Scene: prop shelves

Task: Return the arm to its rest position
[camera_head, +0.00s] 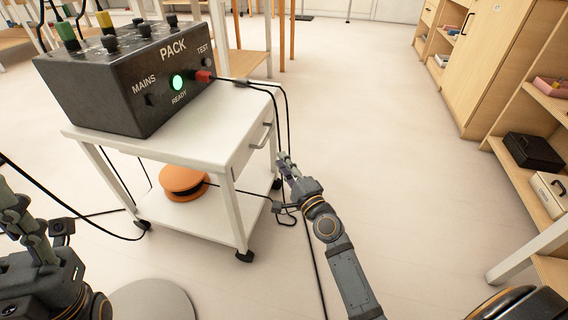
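My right arm (347,270) reaches up from the lower right. Its gripper (285,163) is beside the right side of the white cart (190,150), in front of the drawer side. The fingers are seen nearly edge-on, so I cannot tell their opening; no held object shows. My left gripper (18,215) is at the lower left edge, partly cut off, and its opening is unclear. A black box (130,90) marked PACK stands on the cart, with a lit green READY light (177,82) and a red plug (204,76) at its front.
Black cables hang from the box and run along the floor near my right gripper. An orange round thing (184,183) sits on the cart's lower shelf. Wooden shelves (520,95) with a black case (533,151) stand at right. Open floor (370,110) lies between.

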